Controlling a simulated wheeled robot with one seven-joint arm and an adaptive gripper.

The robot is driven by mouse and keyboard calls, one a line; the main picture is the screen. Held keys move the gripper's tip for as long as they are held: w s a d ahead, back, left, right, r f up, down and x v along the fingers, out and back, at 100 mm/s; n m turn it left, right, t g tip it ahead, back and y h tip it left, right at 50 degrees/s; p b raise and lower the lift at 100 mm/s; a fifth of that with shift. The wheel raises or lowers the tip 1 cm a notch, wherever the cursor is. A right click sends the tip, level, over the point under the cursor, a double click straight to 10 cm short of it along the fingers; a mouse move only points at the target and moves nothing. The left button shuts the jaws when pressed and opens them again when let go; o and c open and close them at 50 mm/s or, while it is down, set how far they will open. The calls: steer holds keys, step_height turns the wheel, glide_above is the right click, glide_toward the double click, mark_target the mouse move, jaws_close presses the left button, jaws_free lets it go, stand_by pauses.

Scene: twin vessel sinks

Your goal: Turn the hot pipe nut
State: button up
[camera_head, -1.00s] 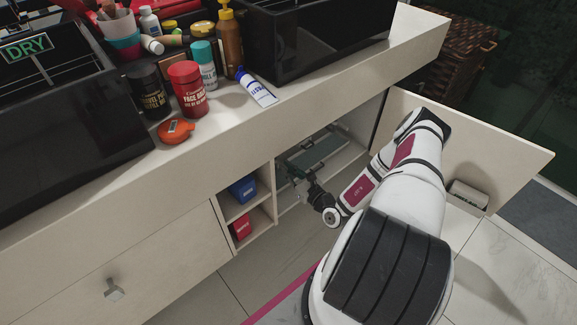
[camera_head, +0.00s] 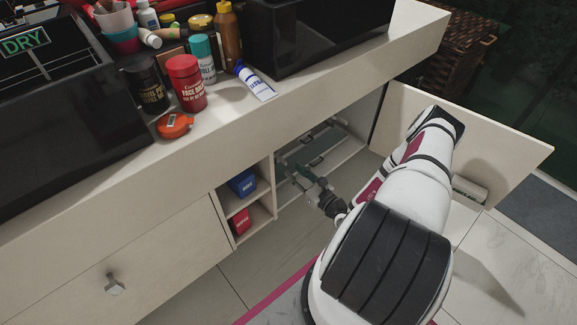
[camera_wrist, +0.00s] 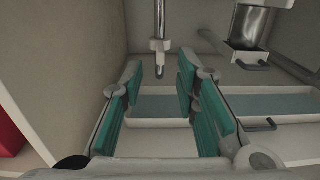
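A thin metal pipe (camera_wrist: 160,18) hangs down inside the cabinet in the wrist view. A pale nut-like fitting (camera_wrist: 160,45) sits at its lower part, and a short end shows below it. I see no marking that tells hot from cold. My gripper (camera_wrist: 160,78) is open and empty, with teal pads on both fingers. The fitting is ahead of the gap between the fingertips, and I see no contact. In the head view my gripper (camera_head: 303,178) is inside the open cabinet, where the pipe and fitting cannot be made out.
A wide metal drain pipe (camera_wrist: 252,24) is at upper right in the wrist view. Handled drawers or trays (camera_wrist: 275,138) lie beyond the fingers. A cubby with a blue box (camera_head: 242,184) and red box (camera_head: 240,221) is left of the opening. The open door (camera_head: 490,140) is at right.

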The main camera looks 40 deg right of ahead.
steer(key=s, duration=0.6)
steer(key=shift+s, duration=0.35)
steer(key=shift+s, duration=0.15)
